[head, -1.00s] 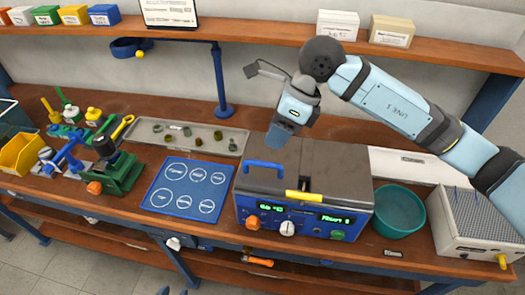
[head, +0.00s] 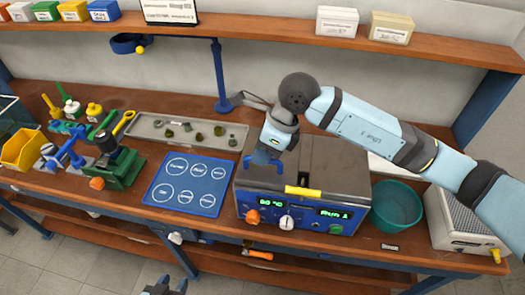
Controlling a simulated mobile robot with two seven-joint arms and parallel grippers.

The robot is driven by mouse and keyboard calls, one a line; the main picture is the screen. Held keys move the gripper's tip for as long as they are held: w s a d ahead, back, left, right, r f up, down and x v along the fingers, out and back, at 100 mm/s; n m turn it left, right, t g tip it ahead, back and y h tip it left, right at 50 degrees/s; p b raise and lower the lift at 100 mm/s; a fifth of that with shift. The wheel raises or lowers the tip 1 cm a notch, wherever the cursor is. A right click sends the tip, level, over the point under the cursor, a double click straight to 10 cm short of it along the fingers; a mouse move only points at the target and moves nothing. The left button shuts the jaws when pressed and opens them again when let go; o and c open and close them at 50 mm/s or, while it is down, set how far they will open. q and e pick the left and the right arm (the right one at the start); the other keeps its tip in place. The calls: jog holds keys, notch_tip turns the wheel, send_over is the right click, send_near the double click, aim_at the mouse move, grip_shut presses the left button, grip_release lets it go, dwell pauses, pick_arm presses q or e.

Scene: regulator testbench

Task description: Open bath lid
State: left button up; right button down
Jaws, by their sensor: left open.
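The bath is a blue box with a dark grey lid (head: 325,165) on the bench. The lid lies flat and closed, with a yellow tab (head: 303,191) at its front edge. The front panel has a green display, an orange knob (head: 252,217) and a white knob (head: 287,222). My left gripper (head: 166,288) is open and empty at the bottom edge, in front of the bench and away from the bath.
A teal bowl (head: 397,207) stands right of the bath, with a grey perforated box (head: 455,220) beyond it. A blue mat (head: 187,186) with white circles lies to the left. A grey tray (head: 188,135) of small parts is behind it. The shelf (head: 270,37) runs above.

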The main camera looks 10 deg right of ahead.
jog(key=shift+r, duration=0.1)
jog(key=w+d+r+m+g+y+b, duration=0.1)
jog(key=w+d+r+g+b, duration=0.1)
jog(key=w+r+g, duration=0.3)
jog(key=shift+w+r+y+b, duration=0.4)
jog(key=shift+w+r, duration=0.4)
jog(key=shift+r, duration=0.1)
jog(key=shift+d, duration=0.1)
